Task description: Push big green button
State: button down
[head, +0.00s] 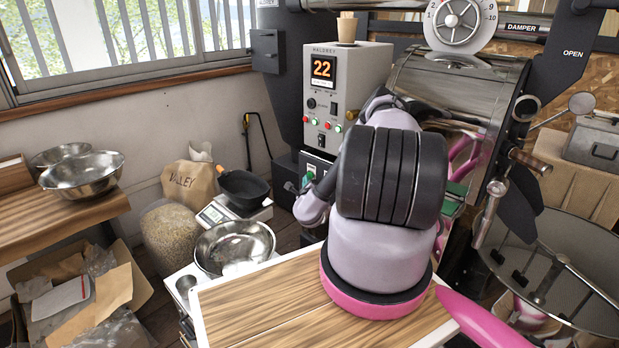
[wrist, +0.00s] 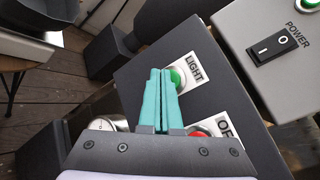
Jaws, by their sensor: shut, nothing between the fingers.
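My gripper (wrist: 160,72) has teal fingers pressed together and empty. Its tips lie just left of the green button and overlap its edge in the picture. I cannot tell whether they touch it. A red button (wrist: 200,132) with a partly hidden label is lower on the same box, partly covered by my gripper's body. In the head view my arm hides most of this area.
A grey control box (head: 350,85) shows 22 and carries small buttons. A POWER switch (wrist: 283,45) is right of the dark box. A wooden table (head: 250,310) stands in front, with a scale and metal bowl (head: 235,248) at its left. A roaster drum (head: 450,90) is behind my arm.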

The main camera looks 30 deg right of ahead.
jog(key=shift+w+d, duration=0.1)
jog(key=shift+d, duration=0.3)
dwell(0.8)
jog(key=shift+a, duration=0.1)
jog(key=shift+s+a, duration=0.3)
jog(key=shift+a, duration=0.35)
jog(key=shift+s+a, duration=0.3)
jog(key=shift+a, duration=0.5)
jog(key=shift+s+a, duration=0.25)
jog(key=shift+a, duration=0.55)
jog(key=shift+s+a, duration=0.3)
jog(key=shift+a, duration=0.5)
